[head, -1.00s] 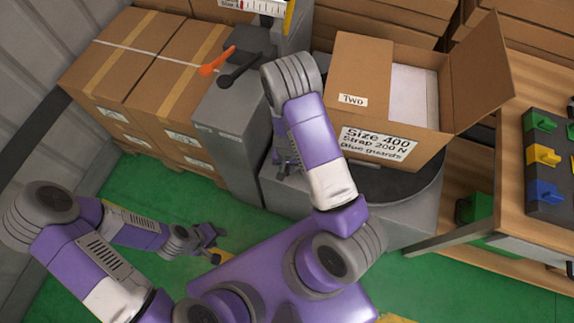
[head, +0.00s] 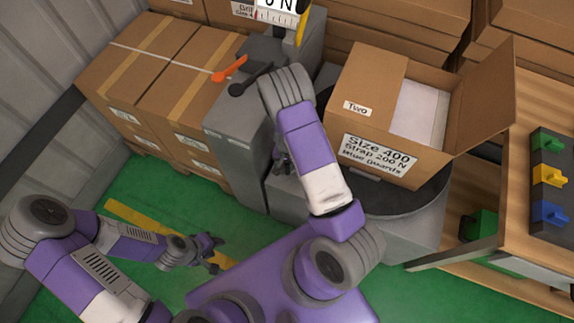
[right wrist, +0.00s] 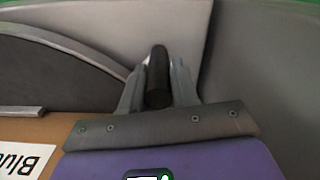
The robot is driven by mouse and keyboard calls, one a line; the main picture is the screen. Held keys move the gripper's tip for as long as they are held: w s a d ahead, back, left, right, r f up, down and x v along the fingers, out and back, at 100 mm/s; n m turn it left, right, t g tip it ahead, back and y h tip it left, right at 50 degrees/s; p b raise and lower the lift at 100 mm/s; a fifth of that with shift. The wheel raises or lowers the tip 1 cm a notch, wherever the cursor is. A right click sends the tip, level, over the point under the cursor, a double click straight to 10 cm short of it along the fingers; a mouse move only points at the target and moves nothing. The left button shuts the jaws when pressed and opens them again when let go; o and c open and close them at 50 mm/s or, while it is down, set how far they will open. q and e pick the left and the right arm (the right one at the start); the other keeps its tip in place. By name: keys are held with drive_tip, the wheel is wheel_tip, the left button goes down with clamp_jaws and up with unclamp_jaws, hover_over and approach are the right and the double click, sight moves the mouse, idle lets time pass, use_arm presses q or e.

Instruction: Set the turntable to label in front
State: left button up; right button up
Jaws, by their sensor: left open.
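An open cardboard box (head: 378,135) stands on the dark round turntable (head: 405,200), its large "Size 400, Strap 200 N, Blue guards" label (head: 379,155) facing my side. My right gripper (head: 281,165) is low at the turntable's left side, largely hidden by my arm. In the right wrist view my right gripper (right wrist: 157,88) has its fingers close on both sides of a black handle (right wrist: 157,75) and looks shut on it. The turntable rim (right wrist: 70,62) curves past on the left. My left gripper (head: 213,255) is open and empty over the floor at lower left.
A grey machine column (head: 238,145) with an orange lever (head: 232,69) and a black lever (head: 250,78) stands left of the turntable. Stacked cartons (head: 150,80) are behind it. A wooden bench (head: 505,200) with coloured switches stands at right. Green floor (head: 150,195) is clear at left.

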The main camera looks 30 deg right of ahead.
drive_tip(key=o, duration=0.4)
drive_tip(key=shift+w, duration=0.35)
drive_tip(key=shift+s, duration=0.1)
wheel_tip(320, 180, up, 8)
drive_tip(key=p, duration=0.3)
drive_tip(key=shift+f, duration=0.15)
